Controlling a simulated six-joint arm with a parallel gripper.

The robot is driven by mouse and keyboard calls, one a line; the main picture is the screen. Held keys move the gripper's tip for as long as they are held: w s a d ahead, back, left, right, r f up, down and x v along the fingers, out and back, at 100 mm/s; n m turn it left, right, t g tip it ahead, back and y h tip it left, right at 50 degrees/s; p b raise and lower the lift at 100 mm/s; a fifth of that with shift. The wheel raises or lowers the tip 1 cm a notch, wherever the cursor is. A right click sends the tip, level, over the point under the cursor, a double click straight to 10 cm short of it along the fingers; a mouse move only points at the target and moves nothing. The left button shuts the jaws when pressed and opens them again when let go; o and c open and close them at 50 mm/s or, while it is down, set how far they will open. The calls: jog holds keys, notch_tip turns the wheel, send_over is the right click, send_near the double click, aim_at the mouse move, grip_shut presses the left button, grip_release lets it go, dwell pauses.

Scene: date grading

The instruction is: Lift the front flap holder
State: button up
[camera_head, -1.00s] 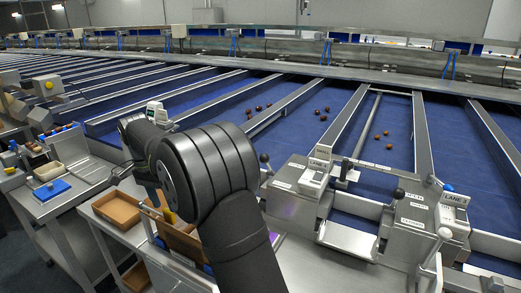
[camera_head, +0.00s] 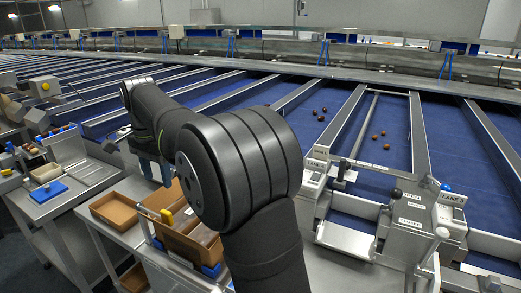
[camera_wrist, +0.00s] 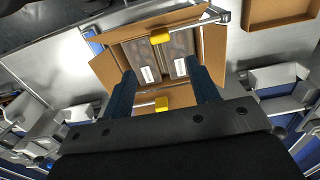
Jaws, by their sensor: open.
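An open carton (camera_head: 190,241) stands on the bench, its flaps spread, with two dark labelled packs (camera_wrist: 165,62) inside. In the wrist view, one yellow-gripped flap holder (camera_wrist: 160,37) is at the carton's upper edge, on a metal rod. A second yellow grip (camera_wrist: 161,104) is at the lower edge. I cannot tell which is the front one. My gripper (camera_wrist: 163,76) is open and empty above the carton. Its blue fingers stand on either side of the lower grip, apart from it in the picture. In the head view one yellow grip (camera_head: 167,216) shows; my arm hides part of the carton.
An empty brown tray (camera_head: 115,210) lies left of the carton. A blue block (camera_head: 48,191) is on the side bench. Lane machinery with levers (camera_head: 400,220) stands right, beside blue lanes with several dates (camera_head: 320,112).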

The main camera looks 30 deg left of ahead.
notch_tip(320, 180, up, 5)
send_over(166, 212)
jog(key=a+f+h, duration=0.1)
jog(key=f, duration=0.3)
jog(key=f+h, duration=0.1)
jog(key=f, duration=0.3)
jog(key=a+f+h, duration=0.1)
jog(key=f+h, duration=0.1)
jog(key=f, duration=0.3)
jog(key=shift+w+a, duration=0.1)
jog(key=shift+a, duration=0.2)
jog(key=shift+d+f, duration=0.1)
jog(key=shift+d, duration=0.2)
jog(key=shift+d+f+y, duration=0.4)
jog(key=shift+f+y, duration=0.4)
jog(key=shift+y, duration=0.05)
jog(key=shift+d+f+y, duration=0.4)
jog(key=shift+f+y, duration=0.4)
jog(key=shift+y, duration=0.05)
jog(key=shift+d+y, duration=0.1)
jog(key=shift+y, duration=0.2)
notch_tip(166, 212, up, 16)
jog(key=w+d+f+m, duration=0.1)
jog(key=w+d+m, duration=0.2)
jog(key=w+d, duration=1.5)
jog(key=shift+w+d+f+h, duration=0.25)
jog(key=shift+d+h, duration=0.15)
jog(key=shift+d, duration=0.45)
